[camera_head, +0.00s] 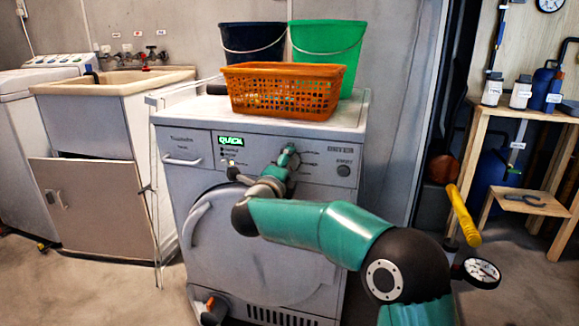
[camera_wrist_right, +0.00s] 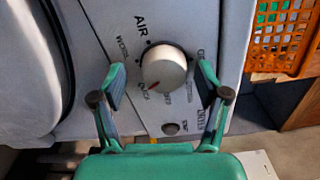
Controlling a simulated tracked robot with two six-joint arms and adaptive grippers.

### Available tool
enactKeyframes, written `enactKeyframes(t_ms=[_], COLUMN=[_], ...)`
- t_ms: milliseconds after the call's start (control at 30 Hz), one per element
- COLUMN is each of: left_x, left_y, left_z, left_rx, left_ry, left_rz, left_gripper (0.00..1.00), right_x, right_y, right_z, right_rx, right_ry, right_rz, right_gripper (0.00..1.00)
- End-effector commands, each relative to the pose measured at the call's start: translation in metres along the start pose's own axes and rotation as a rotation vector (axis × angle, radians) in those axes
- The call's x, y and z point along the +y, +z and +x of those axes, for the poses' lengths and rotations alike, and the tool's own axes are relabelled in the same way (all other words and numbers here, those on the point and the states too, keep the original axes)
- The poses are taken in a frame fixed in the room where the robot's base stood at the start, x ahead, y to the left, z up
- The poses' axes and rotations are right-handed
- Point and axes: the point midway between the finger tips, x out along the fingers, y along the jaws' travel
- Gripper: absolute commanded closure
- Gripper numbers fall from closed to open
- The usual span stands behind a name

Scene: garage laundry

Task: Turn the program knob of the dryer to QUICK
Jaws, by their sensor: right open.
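The dryer (camera_head: 185,180) stands in the middle of the head view, and its lit green display (camera_head: 231,141) reads QUICK. Its program knob (camera_wrist_right: 164,68) is pale and round in the right wrist view. The knob's red mark points down and left, towards the QUICK label. My right gripper (camera_head: 290,150) is at the dryer's panel and hides the knob in the head view. In the right wrist view its open fingers stand on either side of the knob, with a small gap at each side. My left gripper is not in view.
An orange basket (camera_head: 283,91), a dark bucket (camera_head: 250,42) and a green bucket (camera_head: 328,45) stand on the dryer. A sink cabinet (camera_head: 90,205) is at left, a wooden bench (camera_head: 478,120) at right.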

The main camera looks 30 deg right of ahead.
Motion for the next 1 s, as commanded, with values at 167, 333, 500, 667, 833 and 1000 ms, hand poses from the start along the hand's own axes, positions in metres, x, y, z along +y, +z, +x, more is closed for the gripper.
enactKeyframes(t_ms=[167, 333, 500, 667, 833, 1000], left_x=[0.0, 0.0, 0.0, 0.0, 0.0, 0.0], left_y=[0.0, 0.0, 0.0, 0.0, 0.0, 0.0], left_z=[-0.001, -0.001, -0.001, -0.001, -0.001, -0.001], left_rx=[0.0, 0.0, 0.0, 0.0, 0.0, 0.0], left_ry=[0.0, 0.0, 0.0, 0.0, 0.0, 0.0], left_rz=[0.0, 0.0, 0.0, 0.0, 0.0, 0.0], left_gripper=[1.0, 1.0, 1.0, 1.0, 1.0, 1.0], right_x=[-0.002, -0.002, -0.002, -0.001, 0.0, 0.001], right_y=[0.001, 0.002, 0.002, 0.002, 0.002, 0.001], right_z=[-0.001, -0.012, -0.041, -0.074, -0.103, -0.117], right_rx=[-0.002, -0.003, -0.006, -0.006, -0.004, -0.002], right_ry=[-0.002, -0.002, -0.002, -0.001, 0.0, -0.001], right_rz=[0.001, 0.001, 0.001, 0.001, 0.001, 0.0], right_gripper=[0.26, 0.26, 0.26, 0.26, 0.26, 0.26])
